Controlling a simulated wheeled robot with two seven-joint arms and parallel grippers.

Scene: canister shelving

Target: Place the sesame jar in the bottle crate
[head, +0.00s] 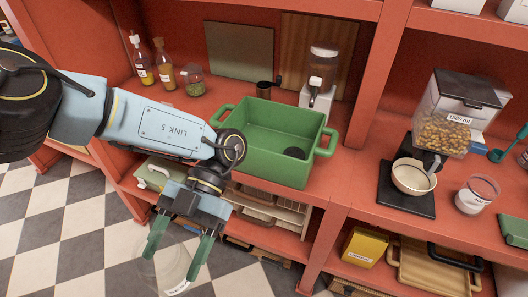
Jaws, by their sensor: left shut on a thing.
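My left gripper (170,267) hangs over the floor in front of the shelving, its green fingers pointing down. It is shut on a clear glass jar (165,277), likely the sesame jar; its white label is too small to read and its bottom is near the picture edge. The green crate (254,165) with two side handles stands on the counter, up and to the right of the gripper. My right gripper is not in view.
Bottles (164,77) and a jar of green contents (193,80) stand behind my left arm. A white and brown dispenser (317,93) stands behind the crate. At right are a cereal dispenser (457,116), a bowl (413,177) and a jar (476,194). Lower shelves hold trays (433,269).

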